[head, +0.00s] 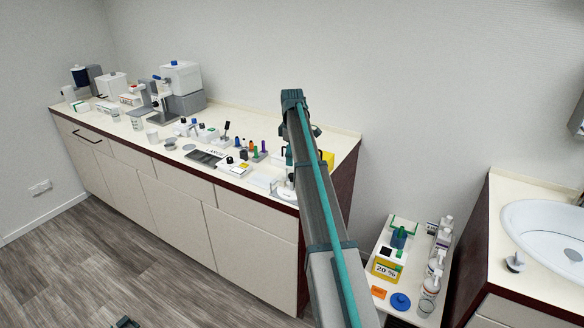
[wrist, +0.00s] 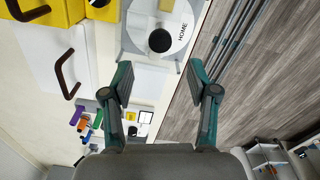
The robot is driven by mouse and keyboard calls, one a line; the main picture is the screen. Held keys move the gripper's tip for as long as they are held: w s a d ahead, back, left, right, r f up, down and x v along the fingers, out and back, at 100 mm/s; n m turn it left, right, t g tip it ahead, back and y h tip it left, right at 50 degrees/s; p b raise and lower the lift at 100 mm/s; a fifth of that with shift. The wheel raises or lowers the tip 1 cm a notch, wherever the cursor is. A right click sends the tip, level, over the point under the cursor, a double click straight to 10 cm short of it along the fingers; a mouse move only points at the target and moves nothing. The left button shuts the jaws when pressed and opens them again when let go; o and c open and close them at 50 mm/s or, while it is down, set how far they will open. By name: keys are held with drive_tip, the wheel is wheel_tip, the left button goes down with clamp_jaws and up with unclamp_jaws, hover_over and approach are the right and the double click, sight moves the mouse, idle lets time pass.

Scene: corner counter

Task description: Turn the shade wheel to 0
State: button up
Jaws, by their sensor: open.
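A white disc (wrist: 181,25) marked HOME, with a round black knob (wrist: 160,40), lies on a grey base (wrist: 130,42) at the top of the wrist view. It looks like the shade wheel. No 0 mark is readable on it. My gripper (wrist: 159,75) is open and empty, its two fingers spread just below the disc in the picture and apart from it. The knob lies ahead between the lines of the fingers. In the head view the disc (head: 286,194) shows partly at the counter's right front, beside my arm, which hides much of that area and my gripper.
A yellow box (wrist: 62,12) and a white panel with a dark handle (wrist: 68,75) lie left of the disc. Coloured pegs (head: 252,149) stand nearby on the counter (head: 340,145). The counter's front edge is close to the disc, with open floor (wrist: 240,100) beyond.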

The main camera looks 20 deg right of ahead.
wheel_tip(320, 180, up, 5)
drive_tip(key=shift+r, duration=0.1)
idle(0.5)
drive_tip(key=s+a+f+m, duration=0.2)
drive_tip(key=s+a+f, duration=0.45)
drive_tip(key=f, duration=0.45)
drive_tip(key=s+a+f+m, duration=0.2)
drive_tip(key=s+a+f, duration=0.4)
drive_tip(key=s+f, duration=0.3)
drive_tip(key=s+a+f+m, duration=0.2)
drive_tip(key=s+a+f, duration=0.5)
drive_tip(key=f, duration=0.5)
drive_tip(key=s+a+f+m, duration=0.2)
drive_tip(key=s+a+f, duration=0.15)
drive_tip(key=s, duration=0.35)
drive_tip(key=s+a+f+m, duration=0.2)
drive_tip(key=s+f, duration=0.2)
drive_tip(key=s, duration=0.4)
drive_tip(key=s+f+g, duration=0.3)
drive_tip(key=s+f, duration=0.6)
drive_tip(key=s, duration=0.4)
drive_tip(key=s+f+g, duration=0.3)
drive_tip(key=s+f, duration=0.6)
drive_tip(key=s, duration=0.5)
drive_tip(key=shift+s+g, duration=0.25)
drive_tip(key=shift+g, duration=0.15)
drive_tip(key=shift+f, duration=0.1)
